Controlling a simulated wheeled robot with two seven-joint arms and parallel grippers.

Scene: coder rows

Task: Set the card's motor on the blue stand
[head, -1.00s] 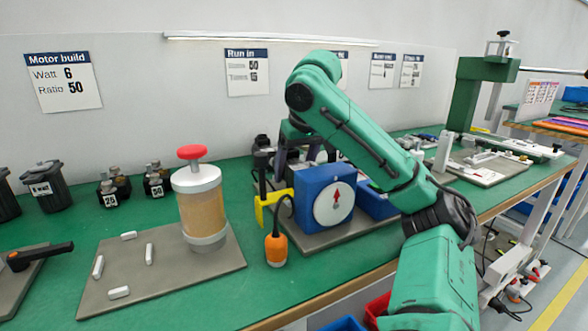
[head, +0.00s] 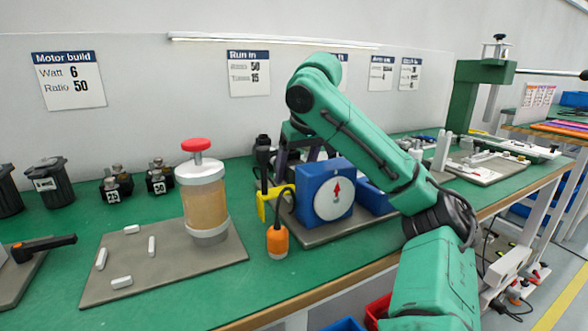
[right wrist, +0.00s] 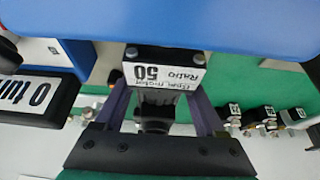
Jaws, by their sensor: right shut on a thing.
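The card (head: 69,80) on the wall at left reads Motor build, Watt 6, Ratio 50. The blue stand (head: 309,190) is a blue box with a white dial and red arrow on a grey plate. My right gripper (right wrist: 158,88) is behind the stand in the head view, mostly hidden by my arm. In the right wrist view it is shut on a dark motor (right wrist: 154,98) with a white label reading Ratio 50, upside down. A large blue surface (right wrist: 220,20), seemingly the stand, lies just above the motor in that view; I cannot tell whether they touch. My left gripper is not in view.
An orange pendant (head: 277,242) and a yellow bracket (head: 266,205) are close to the stand. Small gear units (head: 116,187) and black bins (head: 50,182) are at left.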

